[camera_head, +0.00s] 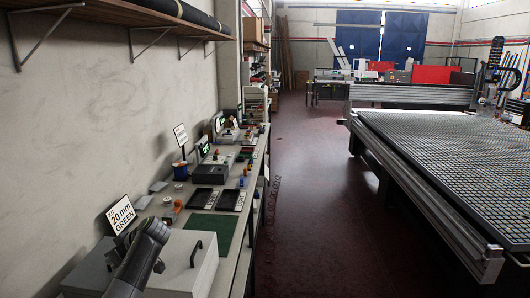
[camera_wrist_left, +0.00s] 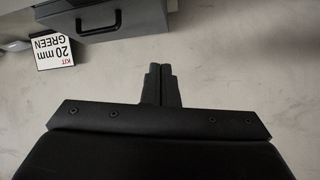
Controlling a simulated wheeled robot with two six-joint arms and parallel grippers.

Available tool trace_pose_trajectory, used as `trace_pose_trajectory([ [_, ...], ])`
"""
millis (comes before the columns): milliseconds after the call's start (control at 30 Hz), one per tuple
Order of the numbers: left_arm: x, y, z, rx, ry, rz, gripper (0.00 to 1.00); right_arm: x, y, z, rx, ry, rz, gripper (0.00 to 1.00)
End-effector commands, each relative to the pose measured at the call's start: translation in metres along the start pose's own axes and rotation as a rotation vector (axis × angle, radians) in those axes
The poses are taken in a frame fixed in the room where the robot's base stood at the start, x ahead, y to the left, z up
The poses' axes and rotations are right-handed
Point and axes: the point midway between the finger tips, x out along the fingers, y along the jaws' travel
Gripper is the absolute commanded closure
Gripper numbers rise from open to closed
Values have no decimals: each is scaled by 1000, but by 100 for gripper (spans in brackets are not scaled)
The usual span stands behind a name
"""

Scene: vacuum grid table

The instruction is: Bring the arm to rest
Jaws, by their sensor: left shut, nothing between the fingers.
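My left arm (camera_head: 140,262) comes in at the lower left of the head view, dark grey, in front of a light grey box with a black handle. My left gripper (camera_wrist_left: 159,84) shows in the left wrist view with its two black fingers together and nothing between them. Behind the fingers is bare pale wall, and the fingers look clear of everything. I cannot make out the left fingertips in the head view. My right arm and gripper are in neither view.
The grey box (camera_head: 183,272) stands on the workbench beside a "KIT 20 mm GREEN" sign (camera_head: 121,214). A green mat (camera_head: 212,230) and black trays (camera_head: 229,200) lie farther along. A shelf (camera_head: 120,12) hangs above. The grid table (camera_head: 460,150) is right; dark red floor (camera_head: 320,220) lies between.

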Motion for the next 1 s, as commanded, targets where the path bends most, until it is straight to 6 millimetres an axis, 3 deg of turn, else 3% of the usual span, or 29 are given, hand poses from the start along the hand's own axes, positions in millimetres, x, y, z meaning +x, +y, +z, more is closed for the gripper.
trace_pose_trajectory([
  [267, 19, -20, 49, 106, -58, 44, 100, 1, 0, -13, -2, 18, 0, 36],
  [467, 33, -47, 98, 221, -117, 98, 100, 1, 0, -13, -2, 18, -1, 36],
  [767, 40, -135, 201, 482, -242, 257, 100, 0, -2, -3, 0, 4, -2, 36],
  [1000, 16, -223, 261, 675, -314, 412, 100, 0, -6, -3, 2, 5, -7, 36],
])
